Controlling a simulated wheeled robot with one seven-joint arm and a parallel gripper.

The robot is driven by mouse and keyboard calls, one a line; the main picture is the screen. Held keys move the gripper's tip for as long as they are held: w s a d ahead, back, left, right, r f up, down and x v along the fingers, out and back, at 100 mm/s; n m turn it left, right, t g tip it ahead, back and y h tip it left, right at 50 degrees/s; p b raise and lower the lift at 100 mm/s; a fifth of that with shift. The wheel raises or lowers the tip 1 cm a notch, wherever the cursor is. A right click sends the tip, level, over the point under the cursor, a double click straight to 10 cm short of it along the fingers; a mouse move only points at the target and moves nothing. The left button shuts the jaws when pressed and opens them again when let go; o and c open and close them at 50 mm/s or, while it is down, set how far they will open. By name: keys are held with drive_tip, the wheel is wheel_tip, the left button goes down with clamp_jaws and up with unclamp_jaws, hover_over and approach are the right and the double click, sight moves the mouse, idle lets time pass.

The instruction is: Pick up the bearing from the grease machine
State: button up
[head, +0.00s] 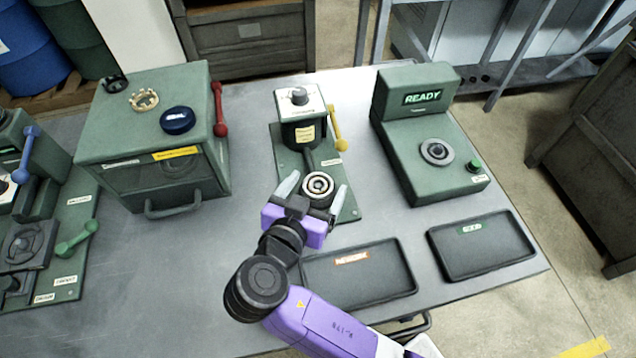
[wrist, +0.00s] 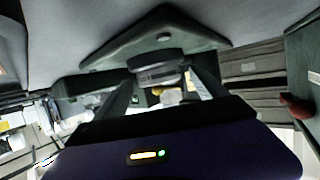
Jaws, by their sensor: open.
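The bearing (head: 318,184) is a metal ring with a dark centre, lying on the front part of the green grease machine (head: 299,134). My purple gripper (head: 314,188) is open. In the head view its two light fingers stand on either side of the bearing, with the palm in front of it. In the wrist view the bearing (wrist: 158,72) shows as a dark round disc between the fingertips of my gripper (wrist: 160,78). Whether the fingers touch it cannot be told.
A rework tray (head: 409,287) and a second dark tray (head: 527,262) lie at the front right. A green machine reading READY (head: 400,150) stands to the right. A green box with a red lever (head: 150,192) stands to the left. Bare tabletop lies left of my arm.

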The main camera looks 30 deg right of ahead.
drive_tip(key=c, duration=1.6)
drive_tip(key=shift+c, duration=0.6)
drive_tip(key=shift+r, duration=0.15)
